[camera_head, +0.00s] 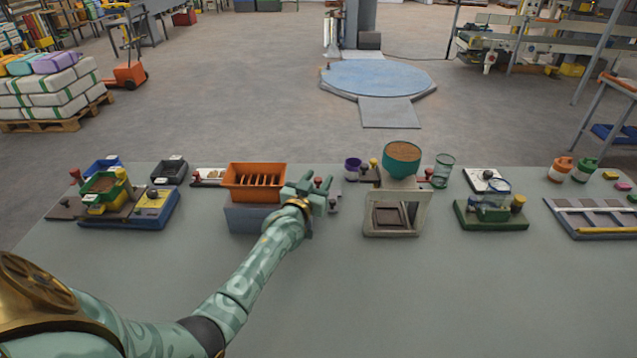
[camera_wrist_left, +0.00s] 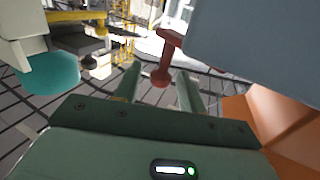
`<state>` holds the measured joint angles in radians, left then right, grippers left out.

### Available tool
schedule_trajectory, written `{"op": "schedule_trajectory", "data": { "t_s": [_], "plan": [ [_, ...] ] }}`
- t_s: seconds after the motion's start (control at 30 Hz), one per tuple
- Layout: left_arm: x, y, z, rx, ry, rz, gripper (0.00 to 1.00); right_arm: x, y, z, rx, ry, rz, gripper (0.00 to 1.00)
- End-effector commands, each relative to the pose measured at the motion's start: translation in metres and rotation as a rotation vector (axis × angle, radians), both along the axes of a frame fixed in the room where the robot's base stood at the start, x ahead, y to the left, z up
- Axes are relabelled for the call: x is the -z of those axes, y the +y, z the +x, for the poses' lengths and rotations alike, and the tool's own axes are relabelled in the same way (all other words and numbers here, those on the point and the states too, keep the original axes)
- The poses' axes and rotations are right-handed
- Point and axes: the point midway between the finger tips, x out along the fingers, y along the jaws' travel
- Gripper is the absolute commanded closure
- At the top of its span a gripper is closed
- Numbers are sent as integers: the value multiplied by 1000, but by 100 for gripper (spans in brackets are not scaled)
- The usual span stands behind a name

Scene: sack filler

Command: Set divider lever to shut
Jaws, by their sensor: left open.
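The divider is an orange slotted box (camera_head: 253,180) on a blue-grey base (camera_head: 248,218), near the middle of the table. My left gripper (camera_head: 314,183) is at its right end, open. In the left wrist view, a red lever with a round knob (camera_wrist_left: 160,77) shows between the two spread fingers; I cannot tell whether they touch it. The box's orange side (camera_wrist_left: 270,125) and the base (camera_wrist_left: 260,40) also show there.
A teal hopper (camera_head: 402,153) on a pale frame (camera_head: 369,221) stands just right of my left gripper. A blue and yellow station (camera_head: 150,210) is at the left, a green-based one (camera_head: 491,216) at the right. The table's front is clear except for my arm.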

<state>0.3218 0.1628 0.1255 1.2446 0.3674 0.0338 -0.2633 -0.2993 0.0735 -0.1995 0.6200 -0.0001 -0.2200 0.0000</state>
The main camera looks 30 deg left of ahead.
Motion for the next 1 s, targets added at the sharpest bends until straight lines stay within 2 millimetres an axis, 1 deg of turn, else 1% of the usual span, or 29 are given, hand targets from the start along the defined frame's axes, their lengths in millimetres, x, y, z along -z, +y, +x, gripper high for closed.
{"op": "schedule_trajectory", "data": {
  "t_s": [0.1, 0.33, 0.37, 0.4, 0.47, 0.5, 0.77, 1.0],
  "plan": [
    [0, 1, 5, 0, 0, 0, 60, 2, 2, 0, -1, 1, 3, 64],
    [-1, 1, 5, 0, 0, 0, 60, 1, 0, 0, -3, 1, -1, 64],
    [0, 1, 5, 0, 0, 0, 68, 1, -1, 0, -3, 1, -1, 64],
    [0, 1, 5, 0, 0, 0, 79, 1, -2, 0, -3, 0, -2, 64],
    [0, 1, 5, 0, 0, 0, 96, 1, -3, 0, -4, 1, -4, 64],
    [0, 1, 5, 0, 0, 0, 100, 1, -3, 0, -4, 1, -5, 64],
    [-1, 1, 5, -15, -1, -3, 100, 0, -6, 0, -3, 0, -8, 64],
    [-2, 3, 7, -112, -2, -9, 100, -7, -6, 1, -2, -3, -8, 64]
  ]
}}
